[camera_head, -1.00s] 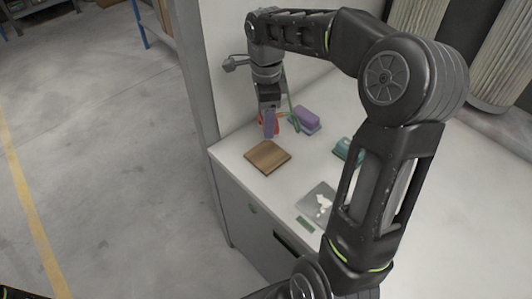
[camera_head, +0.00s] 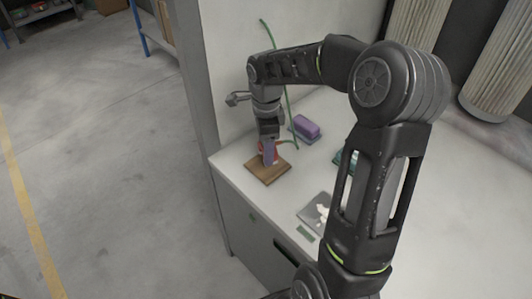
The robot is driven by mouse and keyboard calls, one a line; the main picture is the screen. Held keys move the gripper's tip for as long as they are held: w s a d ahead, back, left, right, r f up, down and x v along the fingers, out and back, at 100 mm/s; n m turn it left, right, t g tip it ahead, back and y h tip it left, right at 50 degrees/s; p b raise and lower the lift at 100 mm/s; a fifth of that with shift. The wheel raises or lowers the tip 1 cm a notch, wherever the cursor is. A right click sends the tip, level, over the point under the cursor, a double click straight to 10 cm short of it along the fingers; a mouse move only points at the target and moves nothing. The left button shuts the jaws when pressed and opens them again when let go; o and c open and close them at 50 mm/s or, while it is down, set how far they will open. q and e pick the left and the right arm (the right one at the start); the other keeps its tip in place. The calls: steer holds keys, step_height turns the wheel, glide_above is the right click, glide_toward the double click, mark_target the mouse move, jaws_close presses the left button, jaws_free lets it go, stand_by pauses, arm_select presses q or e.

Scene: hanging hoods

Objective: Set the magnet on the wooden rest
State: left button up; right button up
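My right gripper (camera_head: 268,154) points down over the wooden rest (camera_head: 267,175), a flat brown block near the left end of the white counter. It is shut on the red magnet (camera_head: 275,155), which shows only in part around the purplish-grey fingers. The magnet is over the rear part of the rest and appears at its top surface; I cannot tell whether it touches. My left gripper is not in view.
A purple block (camera_head: 306,128) sits behind the rest. A thin green cord (camera_head: 288,100) rises beside the gripper. A grey plate (camera_head: 317,211) with white pieces and a partly hidden teal object (camera_head: 346,160) are to the right.

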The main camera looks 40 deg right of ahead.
steer(key=shift+f, duration=1.6)
steer(key=shift+f, duration=0.1)
steer(key=o, duration=1.8)
steer(key=shift+o, duration=0.2)
step_height(320, 180, up, 12)
steer(key=shift+r, duration=0.1)
steer(key=shift+s+a, duration=0.1)
